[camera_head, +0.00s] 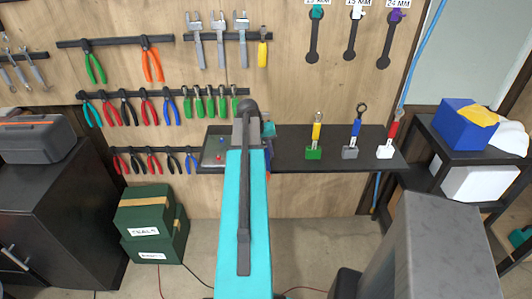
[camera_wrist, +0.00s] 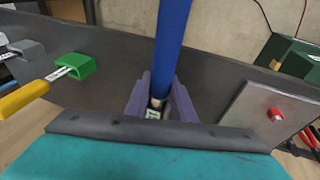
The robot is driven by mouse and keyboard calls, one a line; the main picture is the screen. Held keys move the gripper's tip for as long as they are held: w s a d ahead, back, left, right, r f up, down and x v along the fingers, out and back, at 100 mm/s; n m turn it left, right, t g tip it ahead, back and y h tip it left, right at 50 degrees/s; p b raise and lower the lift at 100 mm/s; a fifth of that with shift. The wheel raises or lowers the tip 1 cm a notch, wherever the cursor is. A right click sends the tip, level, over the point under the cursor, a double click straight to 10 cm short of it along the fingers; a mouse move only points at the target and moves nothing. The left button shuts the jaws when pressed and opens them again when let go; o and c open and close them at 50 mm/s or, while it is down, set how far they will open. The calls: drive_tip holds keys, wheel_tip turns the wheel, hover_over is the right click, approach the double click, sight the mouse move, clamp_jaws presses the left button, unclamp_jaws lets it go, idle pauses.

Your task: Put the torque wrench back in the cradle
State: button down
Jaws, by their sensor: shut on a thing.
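The torque wrench appears in the wrist view as a long blue handle (camera_wrist: 173,40) with a short metal and white-labelled part at its lower end. My gripper (camera_wrist: 160,100) is shut on it. Purple walls stand on both sides of its lower end. I cannot tell whether they are my fingers or a cradle, nor whether the wrench is seated. In the head view my arm hides the gripper and most of the wrench. A green cradle (camera_wrist: 77,65) beside it holds a yellow-handled tool (camera_wrist: 25,97); the cradle also shows in the head view (camera_head: 313,153).
On the dark shelf (camera_head: 335,163), a grey cradle (camera_head: 350,153) and a white cradle (camera_head: 385,152) hold upright tools. A panel with a red button (camera_wrist: 275,114) lies close on the other side. Tool racks line the wall behind. A grey block (camera_head: 430,245) stands front right.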

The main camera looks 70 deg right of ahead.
drive_tip(key=shift+f, duration=0.15)
drive_tip(key=c, duration=1.4)
unclamp_jaws()
drive_tip(key=shift+a+f, duration=0.1)
drive_tip(key=shift+c, duration=0.2)
drive_tip(key=b+v, duration=0.3)
drive_tip(key=v, duration=1.1)
